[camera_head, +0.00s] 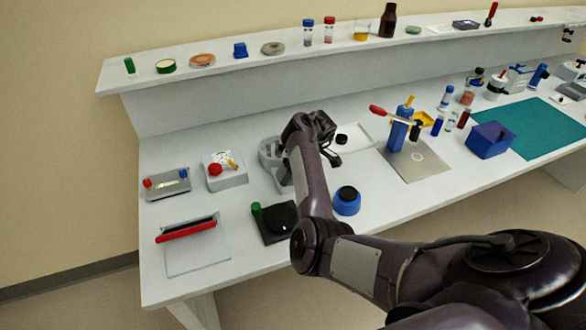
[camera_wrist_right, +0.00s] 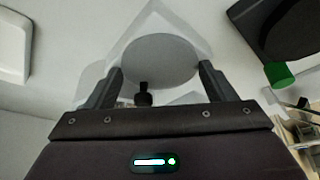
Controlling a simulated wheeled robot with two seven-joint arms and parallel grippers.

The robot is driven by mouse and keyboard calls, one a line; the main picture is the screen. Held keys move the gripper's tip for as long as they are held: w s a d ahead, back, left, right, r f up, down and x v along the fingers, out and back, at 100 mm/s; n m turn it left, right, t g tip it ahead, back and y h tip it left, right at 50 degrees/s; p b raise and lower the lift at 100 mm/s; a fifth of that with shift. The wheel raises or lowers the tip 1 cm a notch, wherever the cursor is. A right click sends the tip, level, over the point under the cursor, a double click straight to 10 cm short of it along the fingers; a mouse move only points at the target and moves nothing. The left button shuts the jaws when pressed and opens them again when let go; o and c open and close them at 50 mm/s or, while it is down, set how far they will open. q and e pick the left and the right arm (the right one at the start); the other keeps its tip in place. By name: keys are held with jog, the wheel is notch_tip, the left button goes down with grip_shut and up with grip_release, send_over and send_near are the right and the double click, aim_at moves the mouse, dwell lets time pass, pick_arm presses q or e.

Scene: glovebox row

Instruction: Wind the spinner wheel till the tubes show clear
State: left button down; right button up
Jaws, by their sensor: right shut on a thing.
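The grey spinner (camera_head: 270,152) stands on the bench in the head view, with tubes in its top. My right arm hides much of it. In the right wrist view, a round grey disc (camera_wrist_right: 160,58), which looks like the spinner's wheel, lies between the fingertips of my right gripper (camera_wrist_right: 160,72). A finger is at each side of the disc, and the gripper is shut on it. A small black knob (camera_wrist_right: 144,94) shows near the disc's lower edge. How clear the tubes are cannot be told. My left gripper is not in view.
A black device with a green knob (camera_head: 256,209) and a blue jar with a black lid (camera_head: 347,201) stand close by. A white tray (camera_head: 365,139) lies behind to the right. A white box with a red button (camera_head: 226,176) is to the left. A shelf (camera_head: 220,73) runs behind.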

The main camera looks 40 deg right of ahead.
jog(key=shift+m, duration=0.4)
jog(key=m+p, duration=0.1)
jog(key=m+h+p, duration=0.1)
jog(key=m, duration=0.1)
jog(key=m+h+p, duration=0.1)
jog(key=m, duration=0.1)
jog(key=shift+s+a+r+p, duration=0.1)
jog(key=shift+a+p, duration=0.2)
jog(key=shift+p, duration=0.05)
jog(key=m+p, duration=0.1)
jog(key=m, duration=0.1)
jog(key=m+h+p, duration=0.1)
jog(key=m, duration=0.1)
jog(key=m+h, duration=0.1)
jog(key=shift+a+m+p, duration=0.25)
jog(key=shift+m+p, duration=0.15)
jog(key=shift+a+m+h, duration=0.1)
jog(key=shift+m+h, duration=0.4)
jog(key=shift+m, duration=0.4)
jog(key=shift+w+m+g, duration=0.2)
jog(key=shift+m+g, duration=0.2)
jog(key=shift+m, duration=0.5)
jog(key=shift+w+a+m+g+h, duration=0.1)
jog(key=shift+m+g+h, duration=0.45)
jog(key=shift+m, duration=1.05)
